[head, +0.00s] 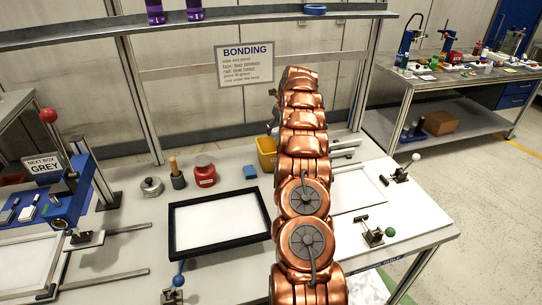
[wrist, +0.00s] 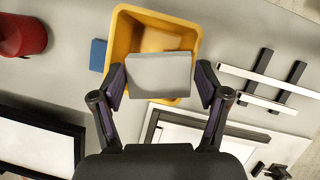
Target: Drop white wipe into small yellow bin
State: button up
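The small yellow bin (wrist: 122,40) lies below my gripper in the wrist view, its open top facing me. In the head view the yellow bin (head: 266,157) shows at the back of the bench, partly behind my copper arm. The white wipe (wrist: 159,76), a flat pale grey-white piece, sits between the fingertips of my gripper (wrist: 160,82), which appear to pinch its left and right edges. It is above the near part of the bin's opening and hides part of the rim. In the head view my arm hides the wipe.
A blue block (head: 250,172) and a red tin (head: 205,173) stand left of the bin. A black-framed white tray (head: 178,229) lies in front. A pale frame with clamps is at the right. A shelf (head: 250,18) runs above the bench's back.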

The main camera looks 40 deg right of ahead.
jog(key=o, duration=0.4)
jog(key=v, duration=1.2)
dwell(0.4)
